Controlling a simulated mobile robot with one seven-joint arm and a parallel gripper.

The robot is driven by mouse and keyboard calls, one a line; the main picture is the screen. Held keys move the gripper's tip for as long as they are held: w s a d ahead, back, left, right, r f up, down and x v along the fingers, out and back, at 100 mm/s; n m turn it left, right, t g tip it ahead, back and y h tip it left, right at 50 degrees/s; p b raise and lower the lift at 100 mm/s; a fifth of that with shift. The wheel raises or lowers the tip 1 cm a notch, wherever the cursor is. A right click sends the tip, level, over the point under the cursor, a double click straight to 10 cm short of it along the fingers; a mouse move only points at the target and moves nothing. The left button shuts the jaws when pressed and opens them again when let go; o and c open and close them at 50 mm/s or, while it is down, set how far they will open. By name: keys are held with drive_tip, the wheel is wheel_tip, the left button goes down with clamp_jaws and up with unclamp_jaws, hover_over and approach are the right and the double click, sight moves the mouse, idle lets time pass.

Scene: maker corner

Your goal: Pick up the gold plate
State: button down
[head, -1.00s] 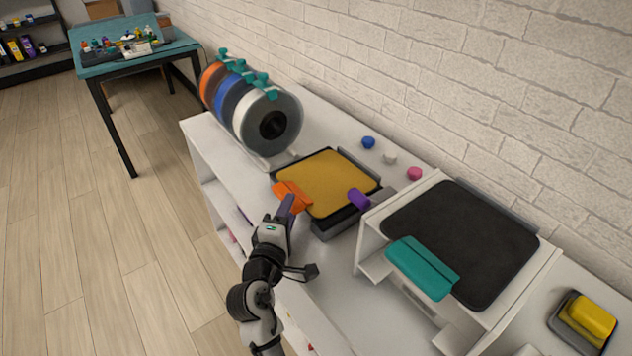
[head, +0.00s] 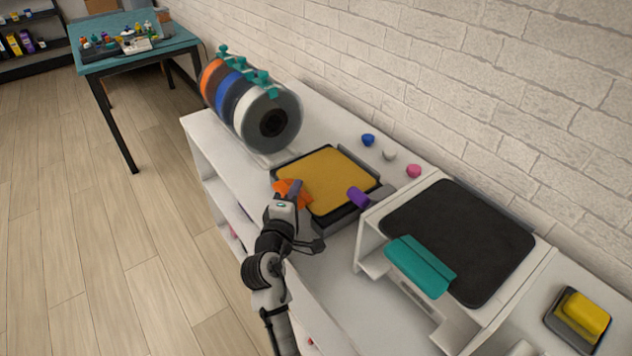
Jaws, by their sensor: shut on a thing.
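The gold plate (head: 332,175) is a flat, textured square inside the dark frame of a low grey base on the white shelf top. An orange tab (head: 288,191) sticks out at its left front edge. My gripper (head: 296,189) is at this tab, coming from the front, and is shut on it. My arm and gripper hide part of the tab and the plate's near left corner. The plate looks level and close to the base; I cannot tell whether it is lifted clear.
A purple piece (head: 358,197) sits at the plate's right front edge. A spool rack (head: 272,124) stands on the left. A white-framed unit with a black plate (head: 457,240) and teal tab (head: 420,266) stands on the right. Small blue (head: 368,140) and pink (head: 413,171) knobs lie behind.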

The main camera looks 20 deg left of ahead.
drive_tip(key=shift+r, duration=0.1)
wheel_tip(320, 180, up, 10)
drive_tip(key=shift+f, duration=0.1)
idle(0.4)
idle(1.6)
